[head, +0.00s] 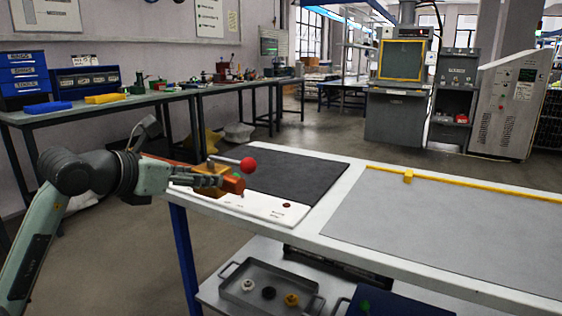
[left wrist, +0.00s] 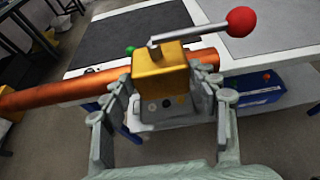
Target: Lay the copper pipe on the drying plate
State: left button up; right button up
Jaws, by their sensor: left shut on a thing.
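The copper pipe (head: 233,185) is held level in my left gripper (head: 212,180), over the near left corner of the workbench. In the left wrist view the pipe (left wrist: 50,93) runs crosswise, with a yellow block (left wrist: 160,77) around its middle. A metal lever with a red ball (left wrist: 241,21) rises from the block. My left gripper's fingers (left wrist: 163,88) close on either side of the block. A dark plate with a white front panel (head: 290,178), apparently the drying plate, lies on the bench beside and beyond the pipe. My right gripper is out of view.
A grey mat (head: 455,230) with a yellow back edge covers the bench's right part. The dark plate's surface looks clear.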

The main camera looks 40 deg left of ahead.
aim_at(261, 170)
jog(key=i+j, duration=0.15)
jog(key=i, duration=0.75)
